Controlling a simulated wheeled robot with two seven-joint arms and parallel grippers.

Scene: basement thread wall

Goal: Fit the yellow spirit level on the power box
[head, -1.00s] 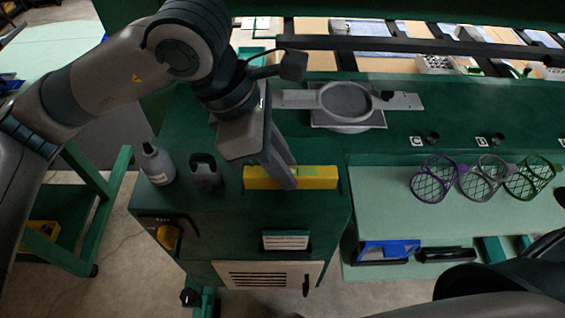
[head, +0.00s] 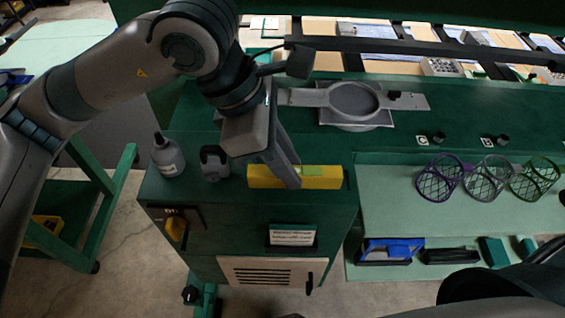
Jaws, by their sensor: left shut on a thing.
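The yellow spirit level (head: 320,177) lies lengthwise along the top of the green power box (head: 235,222), near its right side. My left gripper (head: 291,182) points down at the level and is shut on it, its fingers crossing the level's middle. The level looks flat and seems to touch the box top, though a small gap cannot be ruled out. The power box carries a yellow and black switch, a label card and a vented panel on its front. My right gripper does not show; only a dark part of my body shows at the lower right.
A grey bottle (head: 167,156) and a dark grey padlock-shaped item (head: 214,163) stand on the box left of the level. A grey round fixture (head: 352,103) sits behind. Three mesh baskets (head: 487,177) and a blue tool (head: 390,251) are on the right.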

